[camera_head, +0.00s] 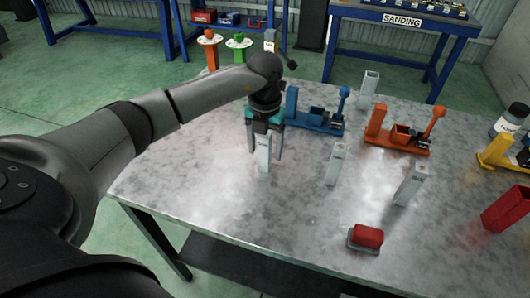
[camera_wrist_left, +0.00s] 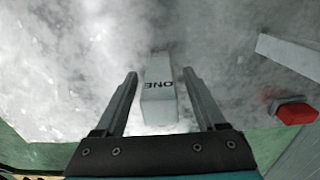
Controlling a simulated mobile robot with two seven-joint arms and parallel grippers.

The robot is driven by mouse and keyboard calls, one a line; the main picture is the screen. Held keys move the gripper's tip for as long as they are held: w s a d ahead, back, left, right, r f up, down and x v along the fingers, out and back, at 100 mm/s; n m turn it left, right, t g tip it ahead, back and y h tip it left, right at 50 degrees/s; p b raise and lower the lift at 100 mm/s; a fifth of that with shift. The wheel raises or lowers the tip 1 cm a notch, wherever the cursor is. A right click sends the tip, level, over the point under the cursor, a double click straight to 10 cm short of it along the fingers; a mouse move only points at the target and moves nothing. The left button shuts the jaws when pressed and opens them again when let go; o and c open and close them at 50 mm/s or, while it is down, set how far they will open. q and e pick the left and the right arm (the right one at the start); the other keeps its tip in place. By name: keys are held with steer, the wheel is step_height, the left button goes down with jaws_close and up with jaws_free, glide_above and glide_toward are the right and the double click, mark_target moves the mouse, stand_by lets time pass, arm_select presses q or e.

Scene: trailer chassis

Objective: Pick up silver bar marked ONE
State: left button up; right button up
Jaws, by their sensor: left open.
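The silver bar marked ONE (camera_head: 264,154) stands upright on the metal table, left of the middle. My left gripper (camera_head: 265,152) is above it with the fingers pointing down, one on each side of the bar. My right gripper is not seen.
Other silver bars stand at the middle (camera_head: 335,165), right (camera_head: 410,186) and back (camera_head: 367,90) of the table (camera_head: 300,225). A blue fixture (camera_head: 318,122) stands close behind the gripper, an orange fixture (camera_head: 400,140) farther right. A red button (camera_head: 366,237) sits near the front edge.

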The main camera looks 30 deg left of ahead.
arm_select(q)
jaws_close()
stand_by(0.6)
